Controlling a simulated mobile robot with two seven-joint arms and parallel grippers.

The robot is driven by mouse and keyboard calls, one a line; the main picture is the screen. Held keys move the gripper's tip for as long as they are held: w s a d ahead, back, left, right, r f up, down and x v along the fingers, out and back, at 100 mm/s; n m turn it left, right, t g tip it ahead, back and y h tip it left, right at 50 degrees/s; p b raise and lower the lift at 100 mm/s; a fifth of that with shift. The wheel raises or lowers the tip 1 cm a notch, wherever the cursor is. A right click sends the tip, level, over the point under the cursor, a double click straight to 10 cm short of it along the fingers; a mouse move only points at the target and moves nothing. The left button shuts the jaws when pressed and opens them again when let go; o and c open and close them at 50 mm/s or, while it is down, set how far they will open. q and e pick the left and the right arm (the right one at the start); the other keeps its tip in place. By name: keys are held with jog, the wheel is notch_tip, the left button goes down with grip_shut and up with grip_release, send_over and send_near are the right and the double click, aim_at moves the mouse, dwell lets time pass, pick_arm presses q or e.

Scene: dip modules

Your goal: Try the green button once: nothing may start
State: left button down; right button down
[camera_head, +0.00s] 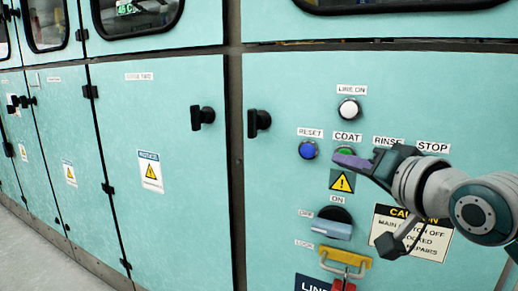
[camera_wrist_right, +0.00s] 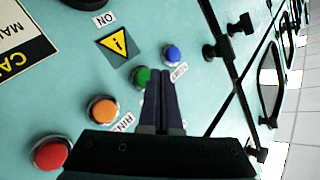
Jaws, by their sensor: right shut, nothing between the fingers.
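The green button (camera_head: 345,152) sits under the COAT label on the teal panel, partly hidden by my right gripper (camera_head: 338,158). In the right wrist view the green button (camera_wrist_right: 141,77) shows just left of the fingertips (camera_wrist_right: 163,74). The right gripper is shut with nothing between its fingers. Its tips are close to the button; I cannot tell whether they touch it. The white LINE ON lamp (camera_head: 348,109) is above and looks pale. The main switch (camera_head: 332,228) below has its handle roughly horizontal, by the OFF label. My left gripper is out of view.
The blue RESET button (camera_head: 307,150) is left of the green one. The orange button (camera_wrist_right: 102,110) and red button (camera_wrist_right: 52,152) show in the wrist view. A yellow hasp (camera_head: 345,257) with a red padlock (camera_head: 342,285) is below the switch. Black door handles (camera_head: 259,122) project at left.

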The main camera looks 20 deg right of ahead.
jog(key=shift+s+a+p, duration=1.6)
jog(key=shift+a+p, duration=0.15)
jog(key=shift+a, duration=0.15)
